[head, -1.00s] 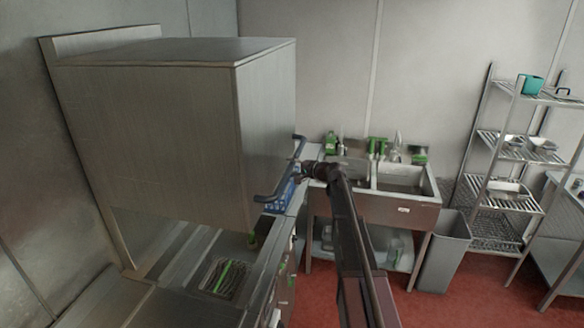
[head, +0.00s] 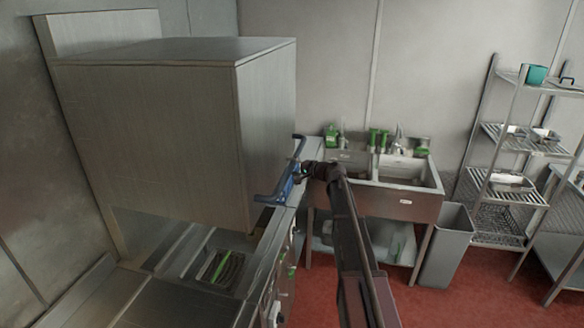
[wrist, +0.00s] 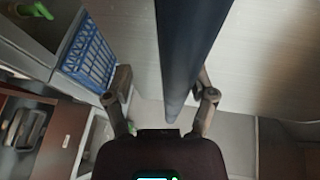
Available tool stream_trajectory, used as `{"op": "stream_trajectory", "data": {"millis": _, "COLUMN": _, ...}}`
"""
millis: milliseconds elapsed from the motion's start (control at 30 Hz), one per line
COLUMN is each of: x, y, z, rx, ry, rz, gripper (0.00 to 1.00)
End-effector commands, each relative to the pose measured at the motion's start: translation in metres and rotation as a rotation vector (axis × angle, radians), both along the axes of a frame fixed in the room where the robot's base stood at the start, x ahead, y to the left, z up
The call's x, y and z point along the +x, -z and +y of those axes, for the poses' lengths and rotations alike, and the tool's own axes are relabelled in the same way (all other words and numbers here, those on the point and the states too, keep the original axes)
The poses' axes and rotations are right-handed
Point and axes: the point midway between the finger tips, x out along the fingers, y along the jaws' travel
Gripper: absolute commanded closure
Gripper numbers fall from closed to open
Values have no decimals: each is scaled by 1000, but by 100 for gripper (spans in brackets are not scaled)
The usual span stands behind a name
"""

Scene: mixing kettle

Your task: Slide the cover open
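The cover (head: 150,130) is a large grey steel box hood in the head view, standing above the counter with a gap below it. Its dark blue bar handle (head: 270,198) runs along the right side. My gripper (head: 306,171) is at the handle, partly hidden by my own arm. In the wrist view the bar (wrist: 180,60) passes between the fingers of my gripper (wrist: 164,100). The fingers are spread wide, with a clear gap at the left finger. The right finger is close to the bar; contact cannot be told.
A tray with a green item (head: 217,266) lies under the cover. A blue crate (wrist: 88,52) shows beside the left finger. A double sink (head: 395,190), a grey bin (head: 442,240) and a wire shelf (head: 505,182) stand to the right. Red floor is clear in front of them.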

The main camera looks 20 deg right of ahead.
Motion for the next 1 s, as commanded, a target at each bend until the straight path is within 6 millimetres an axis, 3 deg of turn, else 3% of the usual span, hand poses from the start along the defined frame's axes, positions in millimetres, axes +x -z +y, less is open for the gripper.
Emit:
{"op": "stream_trajectory", "data": {"millis": 33, "x": 0, "y": 9, "z": -1, "rx": -1, "ry": 1, "rz": 0, "gripper": 32}}
{"op": "stream_trajectory", "data": {"millis": 1000, "x": 0, "y": 89, "z": -1, "rx": -1, "ry": 2, "rz": 0, "gripper": 32}}
